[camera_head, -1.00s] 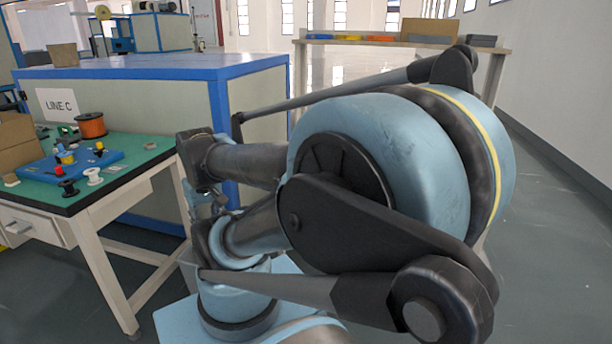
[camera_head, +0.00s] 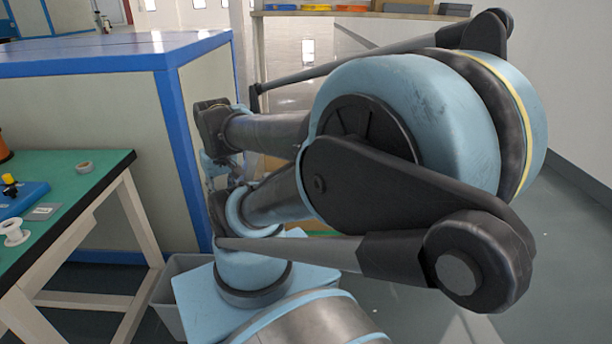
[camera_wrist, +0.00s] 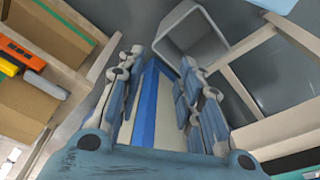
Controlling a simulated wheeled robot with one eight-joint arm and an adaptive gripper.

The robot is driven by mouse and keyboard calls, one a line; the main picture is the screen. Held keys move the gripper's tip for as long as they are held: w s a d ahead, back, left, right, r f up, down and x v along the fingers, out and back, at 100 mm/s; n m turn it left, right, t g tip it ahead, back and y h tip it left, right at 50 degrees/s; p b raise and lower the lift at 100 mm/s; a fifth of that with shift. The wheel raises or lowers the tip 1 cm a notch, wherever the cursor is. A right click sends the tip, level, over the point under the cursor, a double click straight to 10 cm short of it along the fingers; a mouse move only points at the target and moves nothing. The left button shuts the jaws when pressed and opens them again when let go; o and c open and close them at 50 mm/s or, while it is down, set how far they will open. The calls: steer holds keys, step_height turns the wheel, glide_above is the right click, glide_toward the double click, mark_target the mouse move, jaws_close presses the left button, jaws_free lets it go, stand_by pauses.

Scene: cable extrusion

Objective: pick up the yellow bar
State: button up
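A yellow bar-like piece (camera_wrist: 8,67) shows at the left edge of the wrist view, cut off by the frame, beside an orange piece (camera_wrist: 20,52) and cardboard boxes. In the head view a small yellow item (camera_head: 352,8) sits among coloured pieces on the back shelf; I cannot tell if it is the same one. My gripper (camera_wrist: 162,58) is open, with nothing between its fingers. It points away from the yellow piece, which lies well to the left. In the head view my gripper is mostly hidden by my arm.
A grey open bin (camera_wrist: 190,35) stands on the floor beyond the fingers. A green-topped table (camera_head: 75,185) with spools is at left. A big blue-edged cabinet (camera_head: 120,120) stands behind my arm. The back shelf (camera_head: 330,14) is at the top.

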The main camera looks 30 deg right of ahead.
steer(key=shift+o, duration=1.6)
steer(key=shift+s+r, duration=0.25)
steer(key=w+d+r+m, duration=0.6)
steer(key=w+d+m, duration=0.1)
steer(key=w, duration=0.2)
steer(key=w+d+m+g, duration=0.1)
steer(key=w+d+m, duration=0.5)
steer(key=d, duration=0.4)
steer(key=w+d+m+g, duration=0.1)
steer(key=w+d+m, duration=0.45)
steer(key=d, duration=0.35)
steer(key=w+d+f+m, duration=0.1)
steer(key=d+f+m, duration=0.2)
steer(key=d, duration=0.4)
steer(key=w+d+f+m, duration=0.1)
steer(key=d+f+m, duration=0.2)
steer(key=d, duration=0.5)
steer(key=f, duration=1.1)
steer(key=shift+w+a+f, duration=0.15)
steer(key=shift+a+f, duration=0.1)
steer(key=shift+a, duration=0.05)
steer(key=shift+w+d+f, duration=0.15)
steer(key=shift+f, duration=2.55)
